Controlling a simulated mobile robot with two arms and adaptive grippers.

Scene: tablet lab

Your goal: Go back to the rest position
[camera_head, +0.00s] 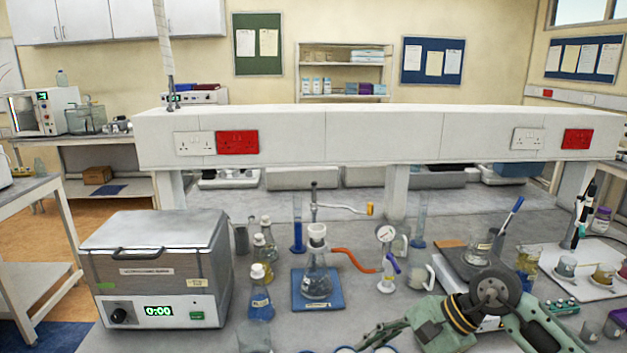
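My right arm comes in from the bottom right corner, with green links and a dark round joint. My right gripper (372,338) points left and low at the bottom edge, just above or in front of some blue-rimmed round dishes (346,350). Its fingers are small and partly cut off, so I cannot tell whether they are open or shut, and I see no object clearly held. My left gripper and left arm are not in view.
A metal water bath (158,262) stands at the left of the grey bench. A flask on a blue-based stand (317,285) with orange tubing is in the middle. Stoppered bottles (259,300) stand beside it. Beakers, a hotplate and a white tray (590,255) crowd the right near my arm.

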